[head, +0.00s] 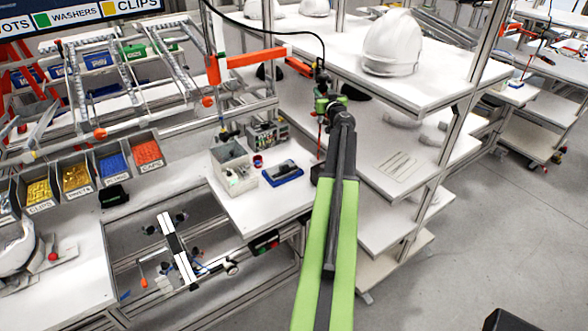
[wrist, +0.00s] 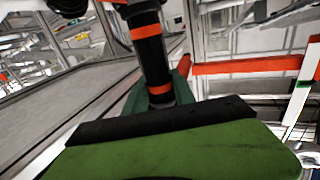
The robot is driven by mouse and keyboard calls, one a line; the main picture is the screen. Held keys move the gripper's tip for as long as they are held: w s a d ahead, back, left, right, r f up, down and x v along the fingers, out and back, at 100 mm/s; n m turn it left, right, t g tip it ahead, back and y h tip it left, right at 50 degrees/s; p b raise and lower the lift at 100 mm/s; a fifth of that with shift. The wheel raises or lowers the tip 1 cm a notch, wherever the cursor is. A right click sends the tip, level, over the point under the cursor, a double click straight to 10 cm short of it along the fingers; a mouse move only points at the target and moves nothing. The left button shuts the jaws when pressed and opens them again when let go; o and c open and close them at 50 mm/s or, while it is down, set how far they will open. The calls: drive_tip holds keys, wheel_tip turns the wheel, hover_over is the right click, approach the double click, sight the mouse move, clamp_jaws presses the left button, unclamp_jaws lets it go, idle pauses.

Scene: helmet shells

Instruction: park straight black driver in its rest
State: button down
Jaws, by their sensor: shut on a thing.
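The straight black driver (wrist: 151,55) has orange bands and stands roughly upright in the wrist view. In the head view its dark upper part (head: 320,73) shows above my gripper (head: 326,101), with a cable at its top. My gripper is shut on the driver; a green jaw with a black pad (wrist: 165,120) fills the front of the wrist view and hides the driver's lower part. An orange bar (head: 257,57) on the frame reaches toward the driver from the left. It also shows right of the driver in the wrist view (wrist: 245,67). I cannot tell which part is the rest.
A shelf rack with a white helmet shell (head: 391,45) stands close to the right of my gripper. The white bench (head: 262,205) below carries a grey box (head: 232,167) and a blue tray (head: 282,174). Parts bins (head: 75,178) line the left. Floor at right is open.

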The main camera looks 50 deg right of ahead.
drive_tip(key=shift+a, duration=0.15)
drive_tip(key=c, duration=1)
unclamp_jaws()
drive_tip(key=shift+o, duration=0.2)
drive_tip(key=o, duration=0.8)
drive_tip(key=shift+c, duration=0.2)
drive_tip(key=v, duration=1.1)
drive_tip(key=shift+r, duration=0.1)
